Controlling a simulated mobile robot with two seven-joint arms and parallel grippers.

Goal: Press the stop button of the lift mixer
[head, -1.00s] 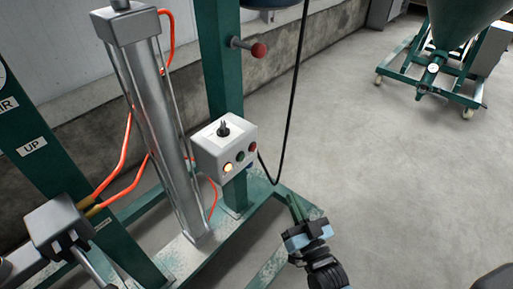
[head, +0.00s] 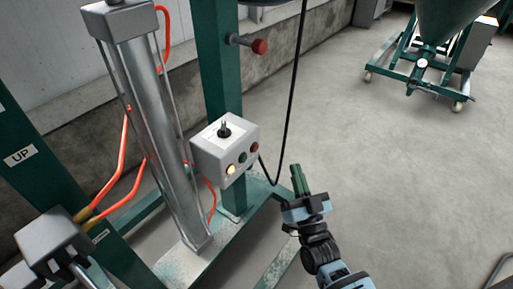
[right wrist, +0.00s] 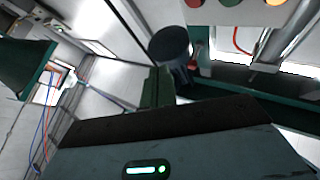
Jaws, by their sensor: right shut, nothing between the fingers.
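The lift mixer's white control box (head: 225,151) sits on a green post. Its front face has a lit yellow button (head: 230,170), a green button (head: 243,158) and a red button (head: 254,147), the rightmost one. A black selector (head: 224,130) is on its top. My right gripper (head: 298,168) is shut and empty, to the right of the box and slightly below the red button, apart from it. In the right wrist view, its green fingers (right wrist: 158,86) show below the red button (right wrist: 194,4), which is cut by the top edge. My left gripper is not in view.
A red-knobbed lever (head: 260,46) sticks out from the post above the box. A black cable (head: 292,100) hangs between the box and open floor. A steel cylinder (head: 155,120) with orange hoses stands left. A green wheeled hopper frame (head: 415,70) stands at the back right.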

